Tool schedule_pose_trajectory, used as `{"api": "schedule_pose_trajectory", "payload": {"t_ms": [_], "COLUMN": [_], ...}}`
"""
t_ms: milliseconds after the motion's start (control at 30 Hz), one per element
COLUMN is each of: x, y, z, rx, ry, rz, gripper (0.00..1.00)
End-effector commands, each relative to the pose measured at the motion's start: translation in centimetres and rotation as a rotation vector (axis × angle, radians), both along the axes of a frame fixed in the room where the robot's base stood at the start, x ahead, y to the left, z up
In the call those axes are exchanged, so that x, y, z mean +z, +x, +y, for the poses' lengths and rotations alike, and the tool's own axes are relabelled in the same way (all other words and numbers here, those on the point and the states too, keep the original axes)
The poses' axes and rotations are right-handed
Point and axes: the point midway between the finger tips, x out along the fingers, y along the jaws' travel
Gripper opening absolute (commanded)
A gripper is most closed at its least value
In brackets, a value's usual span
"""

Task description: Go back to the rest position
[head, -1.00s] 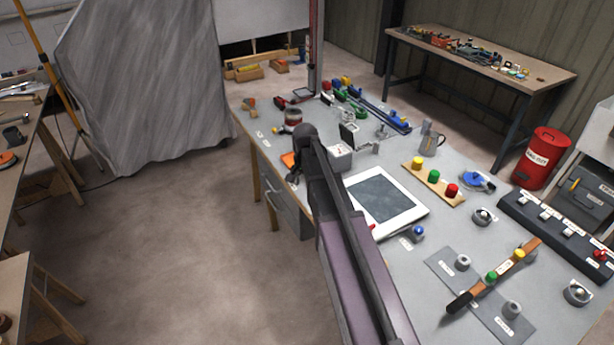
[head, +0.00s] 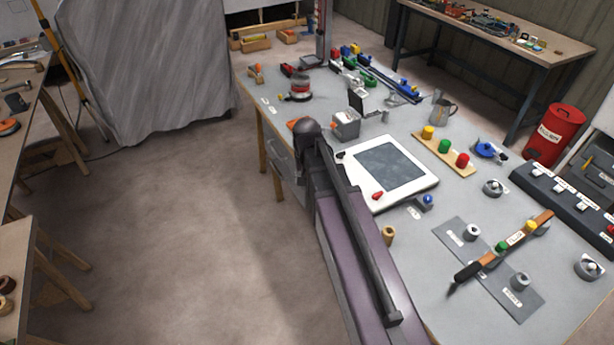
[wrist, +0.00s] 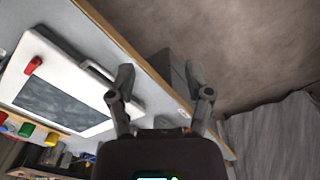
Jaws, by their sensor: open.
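My gripper (wrist: 158,80) shows in the wrist view with its two fingers spread apart and nothing between them. It is over the edge of the grey workbench (head: 415,220), with the floor on one side. In the head view my arm reaches up along the bench's left edge, and the gripper itself cannot be made out there. A white framed tablet-like panel (head: 419,191) lies on the bench to the right of my arm. It also shows in the wrist view (wrist: 93,64), to the left of the gripper, with a small red piece (wrist: 33,65) on its frame.
A grey box (head: 346,125) stands near my arm's far end. A draped grey sheet (head: 150,80) stands at the left. The floor (head: 170,240) between is clear.

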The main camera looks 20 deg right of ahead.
Motion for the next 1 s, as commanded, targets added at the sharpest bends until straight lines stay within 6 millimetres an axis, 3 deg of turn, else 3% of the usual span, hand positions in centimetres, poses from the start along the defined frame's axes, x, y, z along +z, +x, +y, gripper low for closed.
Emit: {"api": "schedule_pose_trajectory", "payload": {"t_ms": [467,567,800,1000], "x": [0.0,0.0,0.0,0.0], "y": [-0.7,-2.4,-8.4,-10.1], "z": [0.3,0.9,2.8,3.6], "rx": [0.021,0.072,0.29,0.379], "ry": [0.0,0.0,-0.001,-0.001], "rz": [0.0,0.0,0.0,0.0], "gripper": [0.66,0.66,0.66,0.66]}}
